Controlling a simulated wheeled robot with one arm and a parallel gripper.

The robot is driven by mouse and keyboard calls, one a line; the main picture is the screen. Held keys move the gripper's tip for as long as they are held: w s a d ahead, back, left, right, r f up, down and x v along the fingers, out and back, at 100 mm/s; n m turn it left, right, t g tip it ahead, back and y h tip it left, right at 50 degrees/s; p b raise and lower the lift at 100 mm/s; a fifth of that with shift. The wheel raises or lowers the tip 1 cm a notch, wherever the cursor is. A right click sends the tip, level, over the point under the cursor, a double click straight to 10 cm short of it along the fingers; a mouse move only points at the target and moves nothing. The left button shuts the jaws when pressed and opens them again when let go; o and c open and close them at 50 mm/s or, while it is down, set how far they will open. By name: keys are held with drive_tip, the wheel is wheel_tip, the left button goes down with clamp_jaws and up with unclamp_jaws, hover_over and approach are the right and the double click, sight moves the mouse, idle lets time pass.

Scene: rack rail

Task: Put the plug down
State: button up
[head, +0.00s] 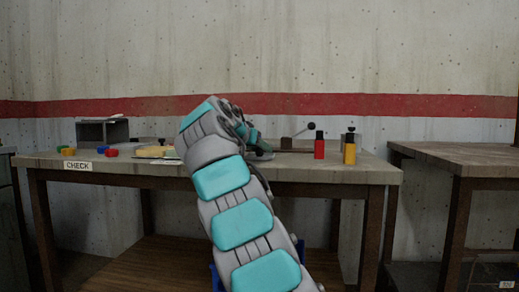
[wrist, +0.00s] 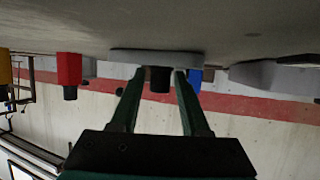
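In the wrist view, which appears upside down, the two dark green fingers of my gripper (wrist: 160,76) stand apart. A short black cylinder (wrist: 160,84) shows between the fingertips, with a narrow gap on each side; it meets a flat grey base (wrist: 125,56) on the bench top. It may be the plug, but I cannot tell for certain. I see nothing clamped in the fingers. In the head view my gripper (head: 253,143) is low over the bench (head: 330,172), mostly hidden behind my own arm, and the plug cannot be made out there.
A red bottle (head: 319,146) and a yellow bottle (head: 349,150) stand right of my gripper. A lever with a dark knob (head: 311,126) is behind. A grey open box (head: 103,131), small coloured blocks and a yellowish pad (head: 155,152) lie left. Another table (head: 460,155) stands right.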

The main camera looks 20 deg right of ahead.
drive_tip(key=shift+o, duration=0.6)
drive_tip(key=shift+r, duration=0.15)
drive_tip(key=p+v, duration=0.1)
drive_tip(key=v, duration=1.1)
drive_tip(key=shift+r, duration=0.1)
